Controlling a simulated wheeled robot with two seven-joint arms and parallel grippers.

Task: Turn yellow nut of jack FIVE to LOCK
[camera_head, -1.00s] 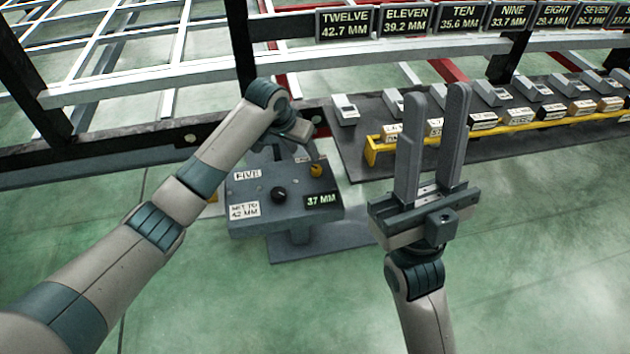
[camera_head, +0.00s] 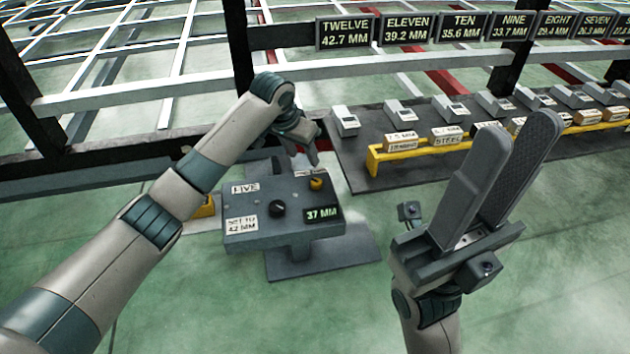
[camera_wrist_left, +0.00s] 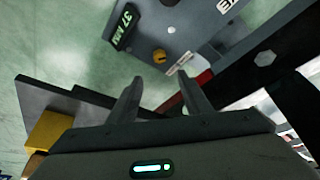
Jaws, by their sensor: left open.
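The jack FIVE box (camera_head: 262,236) is grey, with a "FIVE" label, a "SET TO 42 MM" label, a black knob (camera_head: 277,208) and a display (camera_head: 322,213) reading 37 MM. Its yellow nut (camera_head: 316,183) is at the box's back right corner. My left gripper (camera_head: 308,150) is just above and behind the nut, partly hidden by its own wrist. In the left wrist view the nut (camera_wrist_left: 159,56) lies just beyond the gap between my open, empty left fingers (camera_wrist_left: 160,82), apart from them. My right gripper (camera_head: 518,125) is open and empty, pointing up at the right.
A dark frame beam (camera_head: 130,152) runs behind the jack. A grey bench (camera_head: 350,160) with a yellow rail (camera_head: 385,158), labelled blocks and small devices stands at the back right. Signs TWELVE (camera_head: 346,31) to SEVEN hang above. Green floor in front is clear.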

